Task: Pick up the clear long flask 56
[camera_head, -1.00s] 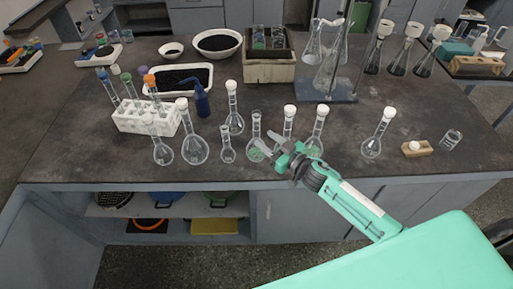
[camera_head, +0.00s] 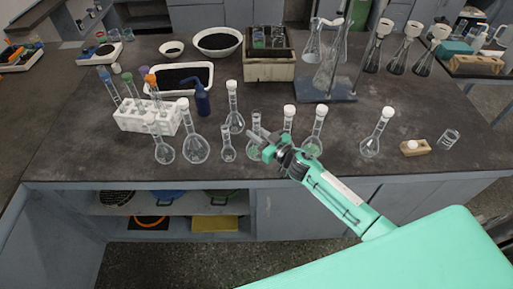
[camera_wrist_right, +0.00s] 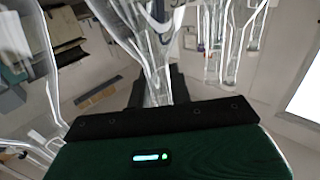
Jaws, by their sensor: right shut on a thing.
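Several clear long-necked flasks stand in a row along the front of the dark bench. My right gripper (camera_head: 255,137) is at a clear flask without a white stopper (camera_head: 256,118), near the middle of the row, and is shut on its neck. The flask's round body shows below and left of the jaws. In the right wrist view clear glass (camera_wrist_right: 155,55) stands between the dark fingers (camera_wrist_right: 157,88). No number is readable on any flask. My left gripper is not in view.
Stoppered flasks (camera_head: 288,113) and (camera_head: 319,118) stand close to the right, and a small flask (camera_head: 227,150) to the left. A white rack with tubes (camera_head: 130,120), a blue bottle (camera_head: 202,103) and a wooden block (camera_head: 414,150) are nearby. The bench behind the row is partly free.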

